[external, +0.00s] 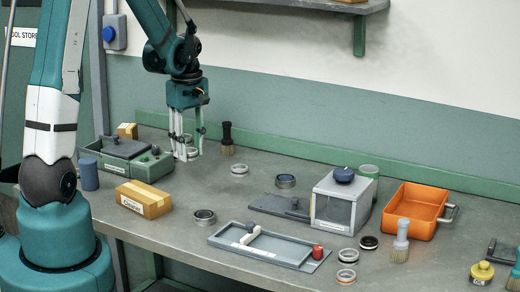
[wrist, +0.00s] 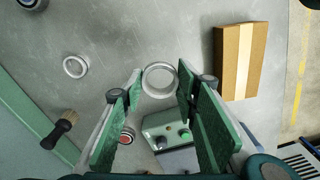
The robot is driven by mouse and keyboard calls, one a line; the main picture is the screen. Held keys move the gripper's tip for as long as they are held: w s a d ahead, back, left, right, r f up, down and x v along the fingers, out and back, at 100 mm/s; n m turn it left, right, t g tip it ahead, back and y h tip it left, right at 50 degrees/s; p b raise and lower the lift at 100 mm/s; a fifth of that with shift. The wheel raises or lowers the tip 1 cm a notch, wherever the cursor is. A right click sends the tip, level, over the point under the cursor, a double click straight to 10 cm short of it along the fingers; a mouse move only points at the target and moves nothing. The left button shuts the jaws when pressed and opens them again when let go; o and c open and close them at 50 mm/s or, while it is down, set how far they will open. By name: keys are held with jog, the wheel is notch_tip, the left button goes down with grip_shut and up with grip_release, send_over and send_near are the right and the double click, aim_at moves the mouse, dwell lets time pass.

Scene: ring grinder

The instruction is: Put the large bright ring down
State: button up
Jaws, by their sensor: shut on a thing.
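My gripper (external: 187,154) points down at the back left of the bench, and its two fingers also show in the wrist view (wrist: 160,82). The fingers are shut on a large bright ring (wrist: 160,96), which sits between the fingertips. In the external view the held ring (external: 193,153) shows only partly between the fingers. I cannot tell whether it touches the bench. A second bright ring (wrist: 75,67) lies apart on the bench; in the external view it is the ring (external: 239,170) right of the gripper.
A green-grey control box (external: 150,167) stands left of my gripper, with a cardboard box (external: 143,199) in front. A dark brush (external: 227,140) stands behind. A tray (external: 262,244), a clear-sided grinder box (external: 340,205), an orange bin (external: 412,208) and several rings lie further right.

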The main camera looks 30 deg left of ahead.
jog(key=s+a+r+p, duration=0.1)
jog(key=s+a+r, duration=0.1)
jog(key=s, duration=0.5)
jog(key=s+a+r+p, duration=0.1)
jog(key=s+a, duration=0.3)
jog(key=s, duration=0.4)
jog(key=shift+s+a+r, duration=0.25)
jog(key=shift+r, duration=0.4)
jog(key=shift+f, duration=0.1)
send_over(142, 192)
jog(key=shift+w+f, duration=0.15)
jog(key=shift+f, duration=2.9)
jog(key=shift+f, duration=1.85)
jog(key=shift+f+b, duration=0.2)
jog(key=shift+b, duration=0.1)
jog(key=o, duration=0.9)
jog(key=shift+o, duration=0.2)
